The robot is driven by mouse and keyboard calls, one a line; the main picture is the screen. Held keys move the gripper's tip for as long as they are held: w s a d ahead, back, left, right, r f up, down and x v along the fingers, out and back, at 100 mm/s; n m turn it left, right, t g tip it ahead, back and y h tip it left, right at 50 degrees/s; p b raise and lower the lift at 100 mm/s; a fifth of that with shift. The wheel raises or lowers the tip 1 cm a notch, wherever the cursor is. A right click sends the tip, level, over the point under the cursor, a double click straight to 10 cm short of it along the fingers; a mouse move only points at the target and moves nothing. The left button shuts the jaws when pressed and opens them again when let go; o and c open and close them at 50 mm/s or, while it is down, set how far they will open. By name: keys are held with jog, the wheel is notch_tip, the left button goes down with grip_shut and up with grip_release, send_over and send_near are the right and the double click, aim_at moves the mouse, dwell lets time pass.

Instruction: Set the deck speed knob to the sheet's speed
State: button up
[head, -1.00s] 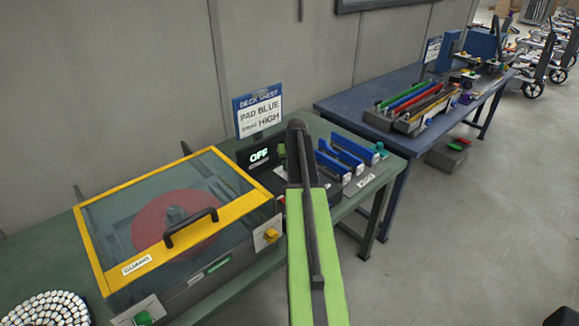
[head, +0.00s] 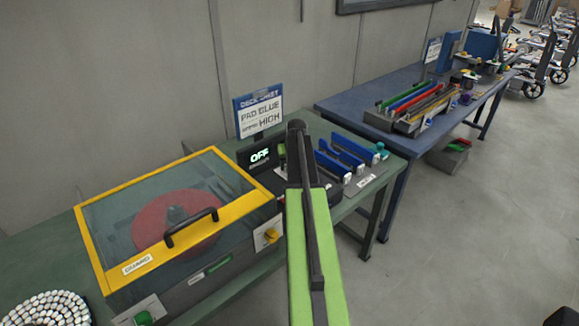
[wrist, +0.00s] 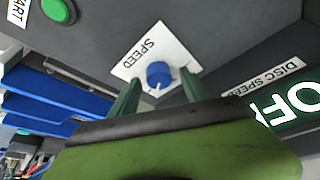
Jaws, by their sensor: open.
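The speed knob (wrist: 159,73) is a round blue dial on a white plate (wrist: 148,50) marked SPEED. Its white pointer mark faces down in the wrist view. My gripper (wrist: 159,78) is open, one green finger on each side of the knob; whether they touch it I cannot tell. In the head view my arm hides the knob and my fingertips. The sheet (head: 258,112) stands at the back of the green bench and reads PAD BLUE, SPEED HIGH. The disc speed display (head: 260,156) reads OFF; it also shows partly in the wrist view (wrist: 295,103).
The deck's yellow-framed guard (head: 110,270) is closed over a red disc (head: 150,215). A green start button (wrist: 57,10) is near the knob. Blue pads (head: 345,150) sit right of my arm. A blue table (head: 345,103) stands behind, with open floor to the right.

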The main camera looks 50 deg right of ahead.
jog(key=p+v, duration=1.6)
jog(key=v, duration=0.1)
jog(key=shift+r, duration=0.2)
jog(key=shift+s, duration=0.15)
